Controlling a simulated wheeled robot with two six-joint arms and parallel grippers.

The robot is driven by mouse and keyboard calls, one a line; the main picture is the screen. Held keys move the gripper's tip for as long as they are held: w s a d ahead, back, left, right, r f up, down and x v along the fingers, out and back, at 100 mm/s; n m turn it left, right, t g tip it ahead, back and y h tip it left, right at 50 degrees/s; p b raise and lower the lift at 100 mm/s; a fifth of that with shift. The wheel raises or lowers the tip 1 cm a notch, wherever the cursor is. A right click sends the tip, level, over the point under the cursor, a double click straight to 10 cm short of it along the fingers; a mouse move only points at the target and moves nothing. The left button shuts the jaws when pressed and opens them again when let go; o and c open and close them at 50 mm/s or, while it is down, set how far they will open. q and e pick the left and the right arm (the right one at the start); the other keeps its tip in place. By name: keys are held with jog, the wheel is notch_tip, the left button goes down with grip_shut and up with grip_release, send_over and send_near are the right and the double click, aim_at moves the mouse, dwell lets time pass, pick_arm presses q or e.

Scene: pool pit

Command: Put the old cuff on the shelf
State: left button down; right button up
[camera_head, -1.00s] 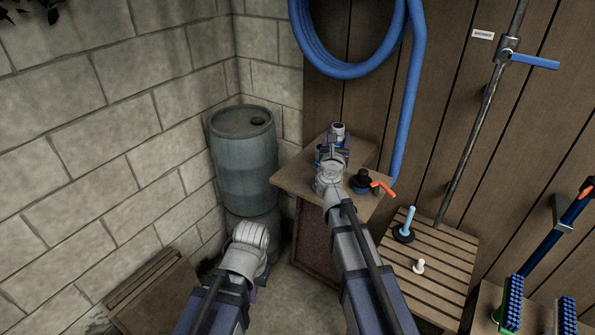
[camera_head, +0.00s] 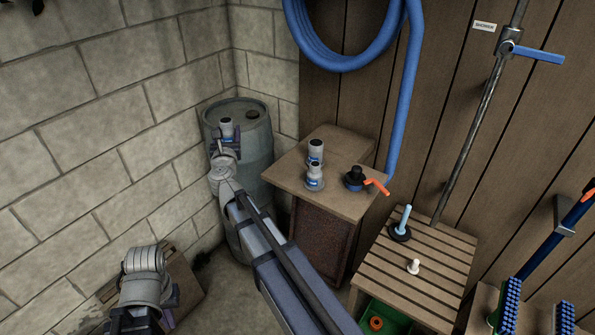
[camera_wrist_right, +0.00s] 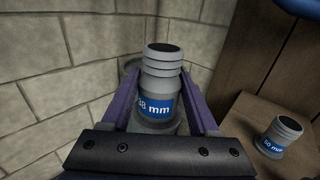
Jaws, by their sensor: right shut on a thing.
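My right gripper (camera_head: 226,145) is shut on a grey ribbed cuff (camera_head: 226,127) and holds it upright in front of the blue-grey drum's upper part. In the right wrist view this cuff (camera_wrist_right: 162,80) stands between the purple fingers, with a blue label that seems to read 38 mm. Two similar grey cuffs with blue labels, a rear one (camera_head: 316,150) and a front one (camera_head: 314,176), stand on the wooden cabinet (camera_head: 285,176). The wrist view shows one of these, labelled 50 mm (camera_wrist_right: 279,136). My left gripper (camera_head: 146,270) is low at the left; its fingers are hidden. I cannot tell which surface is the shelf.
A black fitting with an orange handle (camera_head: 357,179) sits on the cabinet's right side. The drum (camera_head: 250,150) stands in the wall corner. A slatted stand (camera_head: 425,262) holds a blue-handled plunger and a white knob. A blue hose (camera_head: 395,110) hangs behind.

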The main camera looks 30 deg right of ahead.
jog(key=s+d+f+m+g+h+b, duration=0.1)
jog(key=s+d+m+g+h, duration=0.15)
jog(key=d, duration=0.55)
jog(key=s+d+f+m+g+h+b, duration=0.1)
jog(key=s+d+f+m+g+h, duration=0.2)
jog(key=d, duration=0.4)
jog(key=shift+n+t+h, duration=0.35)
jog(key=f+b, duration=0.6)
jog(key=b, duration=0.1)
jog(key=s+f+b, duration=0.1)
jog(key=f+b, duration=0.2)
jog(key=shift+s+f, duration=0.1)
jog(key=o, duration=1.4)
jog(key=shift+r, duration=0.3)
jog(key=v, duration=1.2)
jog(key=shift+f, duration=0.15)
